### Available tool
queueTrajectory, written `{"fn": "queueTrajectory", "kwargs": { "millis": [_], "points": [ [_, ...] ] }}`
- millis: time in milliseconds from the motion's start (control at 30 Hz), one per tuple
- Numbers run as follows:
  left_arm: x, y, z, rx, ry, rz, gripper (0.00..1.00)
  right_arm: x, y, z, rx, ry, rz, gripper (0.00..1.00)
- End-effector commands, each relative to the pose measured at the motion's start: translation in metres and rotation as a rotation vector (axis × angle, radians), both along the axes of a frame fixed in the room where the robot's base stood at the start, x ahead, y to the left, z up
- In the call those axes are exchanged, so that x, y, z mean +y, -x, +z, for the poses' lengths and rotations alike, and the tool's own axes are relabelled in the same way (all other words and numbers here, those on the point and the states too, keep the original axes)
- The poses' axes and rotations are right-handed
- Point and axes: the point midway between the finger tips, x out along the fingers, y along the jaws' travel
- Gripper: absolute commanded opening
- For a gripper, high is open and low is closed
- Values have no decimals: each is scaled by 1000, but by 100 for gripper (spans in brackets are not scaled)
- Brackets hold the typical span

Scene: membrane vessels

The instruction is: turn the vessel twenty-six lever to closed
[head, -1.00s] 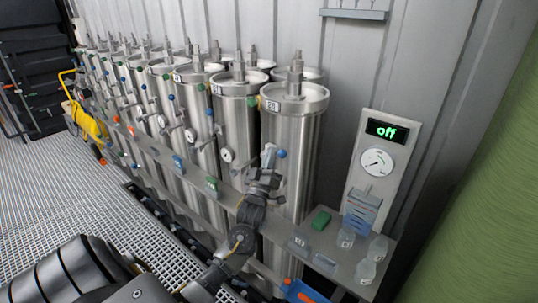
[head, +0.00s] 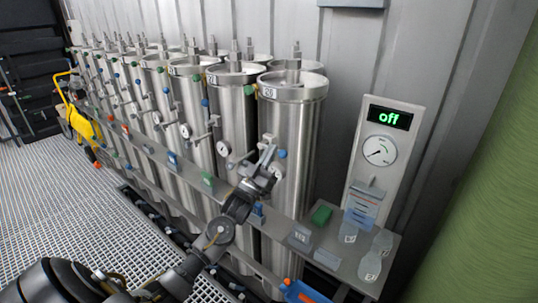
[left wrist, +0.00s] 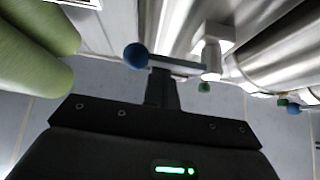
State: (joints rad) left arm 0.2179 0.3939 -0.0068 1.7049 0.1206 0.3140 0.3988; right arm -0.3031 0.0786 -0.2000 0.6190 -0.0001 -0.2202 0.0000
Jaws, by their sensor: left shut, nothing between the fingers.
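Vessel twenty-six (head: 300,120) is the nearest steel cylinder in the head view, with a small number label (head: 269,92) near its top. Its lever ends in a blue ball knob, seen in the head view (head: 282,154) and large in the left wrist view (left wrist: 135,56). In the wrist view the lever bar (left wrist: 185,65) runs sideways from the knob to the valve body (left wrist: 211,50). My left gripper (head: 268,157) is shut and empty beside the lever. Its fingertips (left wrist: 161,75) overlap the bar near the knob in the wrist view; I cannot tell whether they touch.
A row of similar vessels (head: 235,115) with levers and gauges runs back left. A shelf (head: 345,270) in front holds a green block (head: 321,214) and clear containers (head: 370,266). A panel (head: 385,155) reading "off" stands right. A green curved surface (head: 480,190) fills the far right.

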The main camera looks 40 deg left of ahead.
Motion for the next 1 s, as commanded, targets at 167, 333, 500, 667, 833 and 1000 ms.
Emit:
{"fn": "queueTrajectory", "kwargs": {
  "millis": [167,333,500,667,833,1000],
  "points": [
    [0,0,0,2,2,1,0,0,-1,1,-1,0,0,0],
    [-1,-1,13,0,2,-1,0,0,-2,11,-2,0,0,0],
    [-5,-2,45,-3,1,-7,0,0,-3,37,-4,0,0,0],
    [-5,20,15,4,-1,-10,0,0,-4,16,-6,0,0,0],
    [-3,46,-5,2,0,-9,0,-1,-4,2,-5,1,1,0],
    [-1,66,-18,1,0,-8,0,-1,-4,-5,-5,1,1,0]
  ]
}}
